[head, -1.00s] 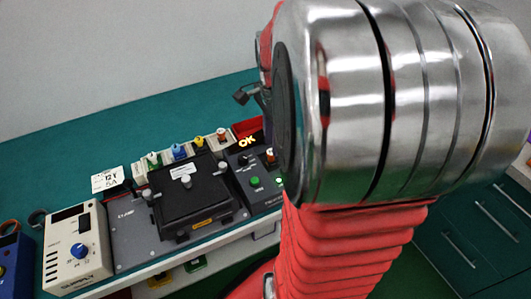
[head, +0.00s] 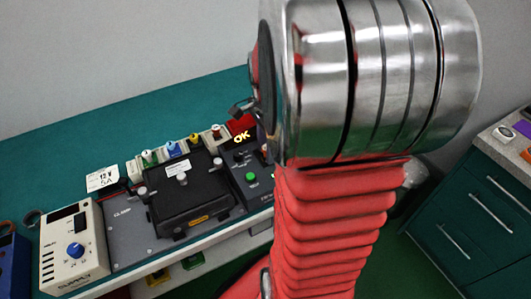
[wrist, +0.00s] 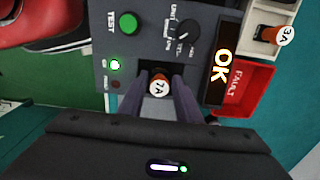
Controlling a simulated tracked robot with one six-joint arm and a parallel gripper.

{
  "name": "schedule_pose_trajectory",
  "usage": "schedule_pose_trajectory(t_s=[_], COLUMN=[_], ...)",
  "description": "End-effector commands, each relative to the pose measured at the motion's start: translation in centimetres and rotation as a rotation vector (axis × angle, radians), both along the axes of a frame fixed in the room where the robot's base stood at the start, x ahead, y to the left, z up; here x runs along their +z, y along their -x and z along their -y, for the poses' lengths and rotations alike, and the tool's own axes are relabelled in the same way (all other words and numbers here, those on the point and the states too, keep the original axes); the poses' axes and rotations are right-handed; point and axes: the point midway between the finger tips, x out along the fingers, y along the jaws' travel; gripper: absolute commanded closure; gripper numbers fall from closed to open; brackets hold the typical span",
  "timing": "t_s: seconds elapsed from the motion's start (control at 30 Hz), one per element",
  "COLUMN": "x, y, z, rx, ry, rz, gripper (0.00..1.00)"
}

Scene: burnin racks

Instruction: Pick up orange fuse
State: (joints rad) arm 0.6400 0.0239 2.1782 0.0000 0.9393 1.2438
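In the wrist view an orange fuse (wrist: 158,76) with a white "7A" label stands in the dark tester panel. My gripper (wrist: 161,84) has its two fingers on either side of this fuse. They look slightly apart from it; contact is not clear. A second orange fuse (wrist: 268,34), labelled "3A", sits in a pale holder at the top right. In the head view the holder's orange-brown fuse (head: 217,132) stands behind the black clamp. My arm hides most of the fingers and the tester fuse there.
The tester has a green button (wrist: 128,22), a knob (wrist: 187,32) and a lit "OK" display (wrist: 222,66). A red fault bin (wrist: 245,86) adjoins it. The black clamp (head: 190,190) and supply box (head: 74,248) stand left along the bench. Drawers (head: 470,225) stand at right.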

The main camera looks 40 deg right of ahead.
Motion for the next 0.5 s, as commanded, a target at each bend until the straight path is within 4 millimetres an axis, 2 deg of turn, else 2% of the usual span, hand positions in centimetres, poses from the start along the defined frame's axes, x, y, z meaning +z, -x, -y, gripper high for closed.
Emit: schedule_pose_trajectory(t_s=[0.27, 0.5], x=[0.03, 0.03], y=[0.01, 0.02], z=[0.02, 0.03], rx=[0.000, -0.001], ry=[0.000, 0.000], rz=[0.000, 0.000], gripper=[0.69, 0.86])
